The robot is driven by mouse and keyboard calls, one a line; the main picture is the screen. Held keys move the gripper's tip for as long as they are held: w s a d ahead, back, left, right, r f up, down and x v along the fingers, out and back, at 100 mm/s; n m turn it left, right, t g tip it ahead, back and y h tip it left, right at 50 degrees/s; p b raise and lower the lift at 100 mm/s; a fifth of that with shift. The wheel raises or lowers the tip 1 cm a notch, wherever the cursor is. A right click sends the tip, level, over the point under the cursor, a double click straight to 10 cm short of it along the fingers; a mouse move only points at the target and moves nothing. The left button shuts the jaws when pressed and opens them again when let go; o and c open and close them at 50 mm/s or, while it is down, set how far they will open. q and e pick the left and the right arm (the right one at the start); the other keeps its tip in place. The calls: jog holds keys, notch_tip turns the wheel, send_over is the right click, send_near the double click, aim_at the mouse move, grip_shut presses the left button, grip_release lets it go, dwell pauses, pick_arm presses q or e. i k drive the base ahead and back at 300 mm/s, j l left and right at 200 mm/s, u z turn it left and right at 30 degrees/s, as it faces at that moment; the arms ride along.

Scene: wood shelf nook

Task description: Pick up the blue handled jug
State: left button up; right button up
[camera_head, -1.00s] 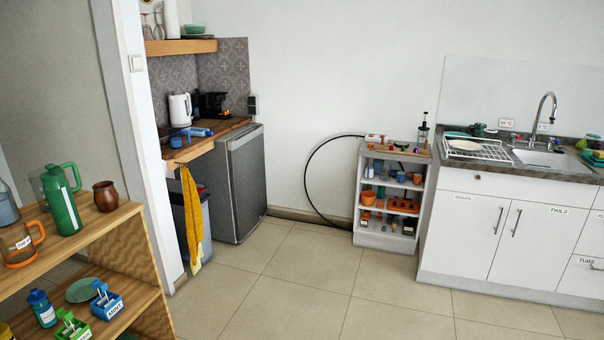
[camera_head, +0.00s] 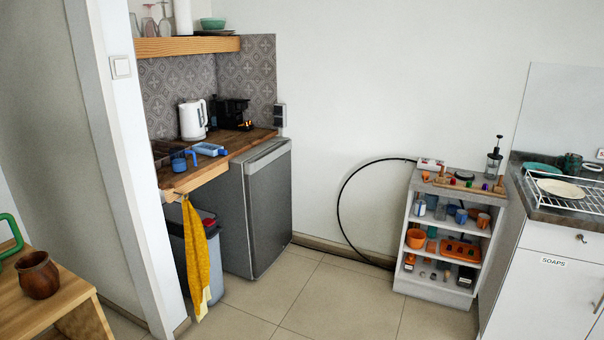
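A small blue vessel with a side handle (camera_head: 180,160), jug-like or mug-like, stands near the front edge of the wooden counter (camera_head: 232,142) in the nook at the left. It is small in the view, so I cannot be sure that it is the blue handled jug. A light blue object (camera_head: 210,149) lies just to its right. Neither of my grippers is in view.
A white kettle (camera_head: 192,119) and a black coffee machine (camera_head: 233,113) stand behind. Below are a grey fridge (camera_head: 262,215) and a yellow towel (camera_head: 195,255). A wooden shelf (camera_head: 45,305) is near left; a white shelf unit (camera_head: 425,285) is right. Tiled floor between is clear.

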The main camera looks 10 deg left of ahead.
aim_at(177, 156)
jog(key=i+l+u, duration=0.1)
jog(key=i, duration=1.4)
jog(key=i+l+u, duration=0.2)
jog(key=i, duration=0.2)
jog(key=i+u, duration=0.2)
jog(key=i, duration=0.2)
jog(key=i+l+u, duration=0.2)
jog(key=i+l, duration=0.05)
jog(key=i, duration=0.1)
